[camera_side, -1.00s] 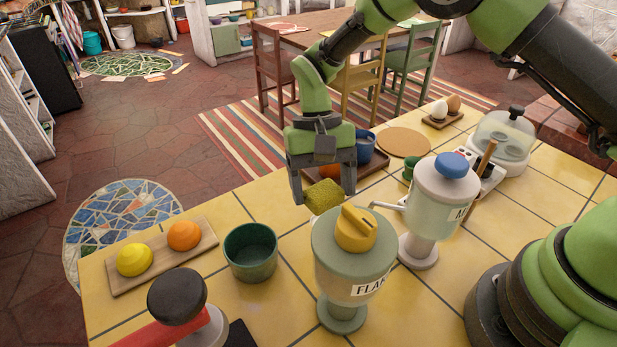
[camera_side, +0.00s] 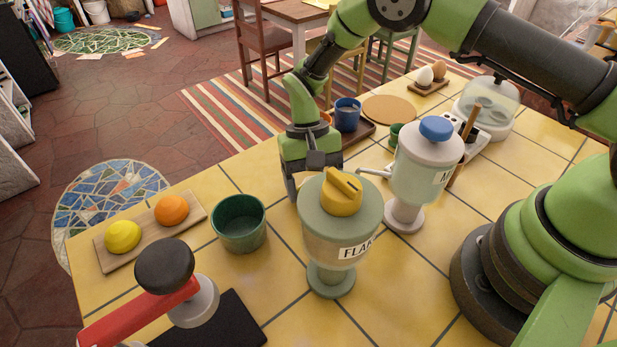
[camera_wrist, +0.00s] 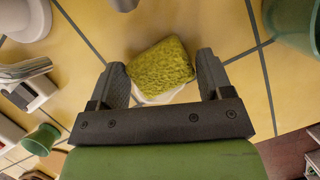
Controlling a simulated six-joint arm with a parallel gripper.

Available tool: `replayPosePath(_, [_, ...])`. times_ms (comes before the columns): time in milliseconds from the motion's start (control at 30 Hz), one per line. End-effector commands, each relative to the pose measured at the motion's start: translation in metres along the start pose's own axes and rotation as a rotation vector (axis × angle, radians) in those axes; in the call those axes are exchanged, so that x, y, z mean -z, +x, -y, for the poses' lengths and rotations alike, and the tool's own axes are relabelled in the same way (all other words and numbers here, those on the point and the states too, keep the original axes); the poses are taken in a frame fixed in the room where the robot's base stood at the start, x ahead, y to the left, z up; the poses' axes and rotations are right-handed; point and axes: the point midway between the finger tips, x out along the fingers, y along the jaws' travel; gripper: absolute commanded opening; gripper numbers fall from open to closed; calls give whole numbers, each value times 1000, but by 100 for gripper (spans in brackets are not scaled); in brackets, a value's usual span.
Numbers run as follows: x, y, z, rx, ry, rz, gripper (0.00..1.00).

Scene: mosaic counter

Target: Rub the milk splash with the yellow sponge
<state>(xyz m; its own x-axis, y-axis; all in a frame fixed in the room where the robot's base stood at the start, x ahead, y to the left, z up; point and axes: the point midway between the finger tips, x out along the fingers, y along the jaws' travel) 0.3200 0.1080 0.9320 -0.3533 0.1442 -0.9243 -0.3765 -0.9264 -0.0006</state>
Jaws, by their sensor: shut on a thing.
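The yellow-green sponge (camera_wrist: 161,67) sits between the two fingers of my gripper (camera_wrist: 162,72) in the wrist view, and the gripper is shut on it. The white milk splash (camera_wrist: 165,97) shows at the sponge's lower edge, on the yellow tiles and partly covered by the sponge. I cannot tell for sure whether the sponge touches the counter. In the side view my gripper (camera_side: 308,180) points down, low behind the flakes dispenser (camera_side: 340,228). There the dispenser hides the sponge and the splash.
A second dispenser (camera_side: 418,170) with a blue knob stands to the right. A green cup (camera_side: 240,228) stands to the left, beside a board (camera_side: 150,242) with a lemon (camera_side: 122,236) and an orange (camera_side: 172,211). A tray with a blue mug (camera_side: 347,114) lies behind.

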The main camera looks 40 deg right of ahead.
Motion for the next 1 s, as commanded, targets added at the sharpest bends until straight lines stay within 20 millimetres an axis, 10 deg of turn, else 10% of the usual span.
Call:
replayPosePath(667, [21, -9, -58, -1, 2, 1, 51])
replayPosePath(1000, [9, -4, -26, -2, -4, 1, 51])
